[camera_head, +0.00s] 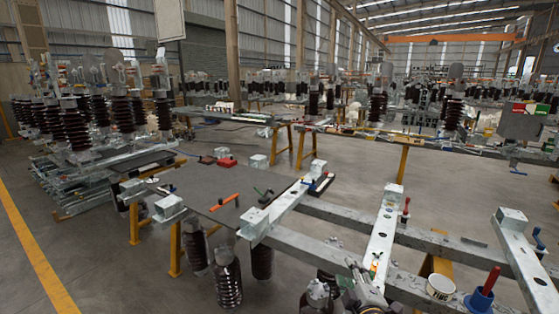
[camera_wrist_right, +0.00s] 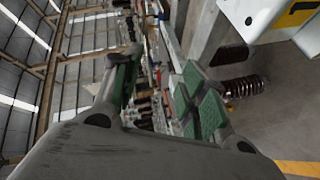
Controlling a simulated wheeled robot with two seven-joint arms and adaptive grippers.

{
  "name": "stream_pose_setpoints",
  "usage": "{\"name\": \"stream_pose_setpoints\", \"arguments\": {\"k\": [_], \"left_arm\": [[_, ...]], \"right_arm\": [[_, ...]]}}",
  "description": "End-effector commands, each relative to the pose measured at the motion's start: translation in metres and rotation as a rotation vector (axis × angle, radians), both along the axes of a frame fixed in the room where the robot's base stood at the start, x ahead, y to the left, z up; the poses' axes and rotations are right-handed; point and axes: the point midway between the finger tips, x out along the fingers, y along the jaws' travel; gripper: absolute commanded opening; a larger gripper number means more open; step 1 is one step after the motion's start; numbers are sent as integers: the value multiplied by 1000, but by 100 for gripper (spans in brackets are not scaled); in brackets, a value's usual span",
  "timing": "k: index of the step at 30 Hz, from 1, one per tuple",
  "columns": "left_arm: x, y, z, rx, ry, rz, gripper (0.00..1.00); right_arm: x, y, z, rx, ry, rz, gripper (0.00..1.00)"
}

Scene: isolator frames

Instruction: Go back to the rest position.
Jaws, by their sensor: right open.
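My right gripper (camera_head: 354,277) shows at the bottom of the head view, in front of a galvanised steel cross-piece (camera_head: 382,226) of the isolator frame. In the right wrist view the right gripper (camera_wrist_right: 158,88) has its two green-padded fingers spread apart, with nothing held between them. A long steel beam (camera_head: 335,216) of the frame runs behind it. Whether the gripper touches the frame cannot be told. My left gripper is not in view.
A white tub (camera_head: 440,287) and a blue pot (camera_head: 479,302) with a red handle stand right of the gripper. A grey worktop (camera_head: 205,185) carries an orange hammer (camera_head: 224,202) and a red box (camera_head: 226,162). Dark ribbed insulators (camera_head: 228,285) hang below.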

Motion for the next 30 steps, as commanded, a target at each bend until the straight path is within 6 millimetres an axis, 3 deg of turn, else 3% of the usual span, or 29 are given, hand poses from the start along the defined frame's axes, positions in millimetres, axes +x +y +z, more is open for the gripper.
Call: {"name": "stream_pose_setpoints", "arguments": {"k": [8, 15, 21, 30], "left_arm": [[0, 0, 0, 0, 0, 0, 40], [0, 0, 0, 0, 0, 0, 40], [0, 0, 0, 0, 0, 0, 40], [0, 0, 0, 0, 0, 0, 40]], "right_arm": [[-51, -25, -70, 298, 305, -195, 43], [-111, -34, -122, 521, 566, -376, 43], [-157, -34, -149, 650, 737, -502, 43], [-202, -31, -167, 748, 890, -616, 43]]}}
